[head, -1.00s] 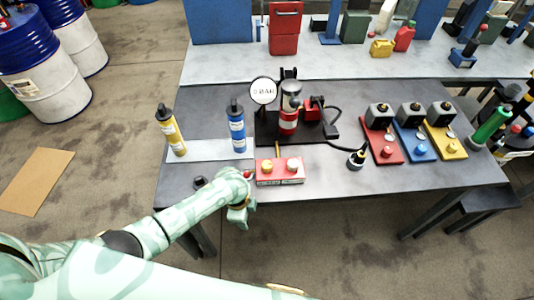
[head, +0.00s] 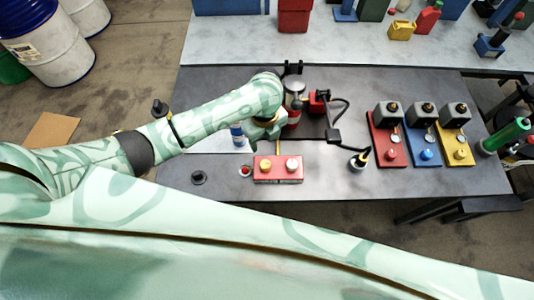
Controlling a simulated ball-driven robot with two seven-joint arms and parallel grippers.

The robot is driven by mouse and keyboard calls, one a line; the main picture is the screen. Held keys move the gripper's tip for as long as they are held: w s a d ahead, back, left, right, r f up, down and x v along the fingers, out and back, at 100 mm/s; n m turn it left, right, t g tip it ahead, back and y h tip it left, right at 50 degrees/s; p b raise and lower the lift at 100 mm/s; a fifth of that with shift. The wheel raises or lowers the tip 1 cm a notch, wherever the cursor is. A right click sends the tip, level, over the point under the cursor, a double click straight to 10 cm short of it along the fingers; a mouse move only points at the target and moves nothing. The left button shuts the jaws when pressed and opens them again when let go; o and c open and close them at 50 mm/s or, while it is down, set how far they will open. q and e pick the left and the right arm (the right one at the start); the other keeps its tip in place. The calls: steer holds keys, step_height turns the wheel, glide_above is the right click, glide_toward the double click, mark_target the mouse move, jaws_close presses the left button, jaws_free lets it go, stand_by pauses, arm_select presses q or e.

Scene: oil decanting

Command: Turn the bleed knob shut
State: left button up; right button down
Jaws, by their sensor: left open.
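My left gripper (head: 264,132) is over the table, beside the pump unit's silver and red cylinder (head: 294,103). It is open, and I see nothing between its fingers. The arm hides the round gauge and much of the unit's left side. A red box (head: 278,179) with a yellow knob (head: 265,167) and a pale knob (head: 292,165) lies in front of the gripper, apart from it. A small red knob or button (head: 245,170) sits left of the box. I cannot tell which part is the bleed knob. My right gripper is out of view.
A blue bottle (head: 238,138) shows partly below my left arm. Red (head: 390,153), blue (head: 427,157) and yellow (head: 461,157) plates with knobs stand to the right. A black nozzle (head: 359,160) and hose lie between. The table's front left is mostly clear.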

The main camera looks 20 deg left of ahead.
arm_select(q)
steer(key=b, duration=0.2)
glide_toward(265, 163)
steer(key=shift+s+f, duration=0.15)
steer(key=shift+s, duration=0.1)
step_height(265, 163, down, 7)
steer(key=b, duration=0.2)
steer(key=shift+w+b, duration=0.15)
steer(key=shift+b, duration=0.25)
steer(key=shift+f, duration=0.75)
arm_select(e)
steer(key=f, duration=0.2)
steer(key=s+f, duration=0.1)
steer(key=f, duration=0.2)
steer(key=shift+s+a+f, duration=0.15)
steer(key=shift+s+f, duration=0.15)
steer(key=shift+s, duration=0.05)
arm_select(q)
steer(key=c, duration=1)
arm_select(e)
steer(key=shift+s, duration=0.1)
